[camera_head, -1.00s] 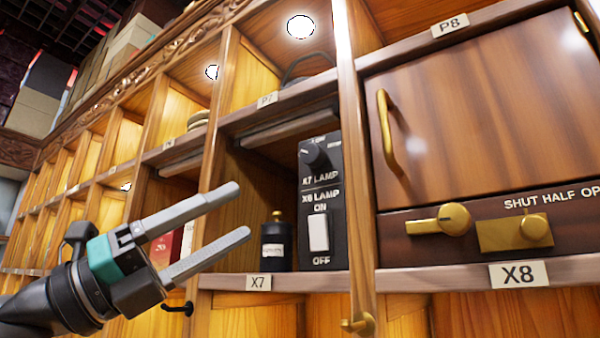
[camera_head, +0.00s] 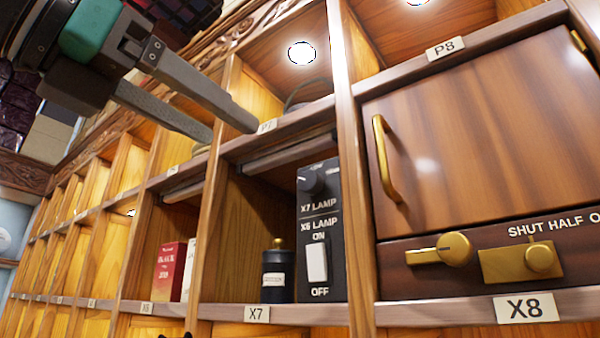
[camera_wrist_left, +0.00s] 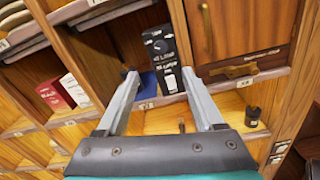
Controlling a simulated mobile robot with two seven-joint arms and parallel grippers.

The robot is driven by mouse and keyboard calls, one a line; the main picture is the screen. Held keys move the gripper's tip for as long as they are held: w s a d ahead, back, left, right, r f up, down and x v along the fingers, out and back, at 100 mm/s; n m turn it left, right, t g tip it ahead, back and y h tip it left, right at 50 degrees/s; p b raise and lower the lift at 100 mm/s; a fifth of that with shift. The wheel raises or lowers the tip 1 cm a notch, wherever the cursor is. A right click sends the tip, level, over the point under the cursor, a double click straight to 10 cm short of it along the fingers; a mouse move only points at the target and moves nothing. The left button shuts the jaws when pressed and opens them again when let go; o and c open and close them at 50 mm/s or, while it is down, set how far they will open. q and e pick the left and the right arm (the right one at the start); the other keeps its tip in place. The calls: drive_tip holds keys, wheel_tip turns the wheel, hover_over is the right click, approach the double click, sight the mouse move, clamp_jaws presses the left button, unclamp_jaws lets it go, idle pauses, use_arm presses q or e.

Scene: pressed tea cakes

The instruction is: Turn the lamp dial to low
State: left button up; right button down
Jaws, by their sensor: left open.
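The lamp dial (camera_head: 311,183) is a dark round knob with a light pointer mark. It sits high on a black control box marked X7 LAMP (camera_head: 319,207), inside the cubby labelled X7. Below it is a white rocker switch (camera_head: 317,262) marked X6 LAMP, ON and OFF. My left gripper (camera_head: 234,133) is open and empty, up and left of the dial, apart from the box. In the left wrist view the black box (camera_wrist_left: 166,50) stands beyond and between the open fingers; the dial's setting is too small to read there. My right gripper is not in view.
A dark jar (camera_head: 278,273) stands left of the box, and a red carton (camera_head: 171,268) is in the cubby further left. Right of the post is a wooden door with a brass handle (camera_head: 386,160), above a brass latch (camera_head: 440,250). Shelf edges and posts frame the cubby.

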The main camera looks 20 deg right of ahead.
sight(306, 179)
use_arm(q)
drive_tip(key=p+x, duration=0.4)
drive_tip(key=x, duration=1)
drive_tip(key=shift+w+d+p, duration=0.2)
drive_tip(key=shift+d+p, duration=0.05)
drive_tip(key=shift+p, duration=0.15)
clamp_jaws()
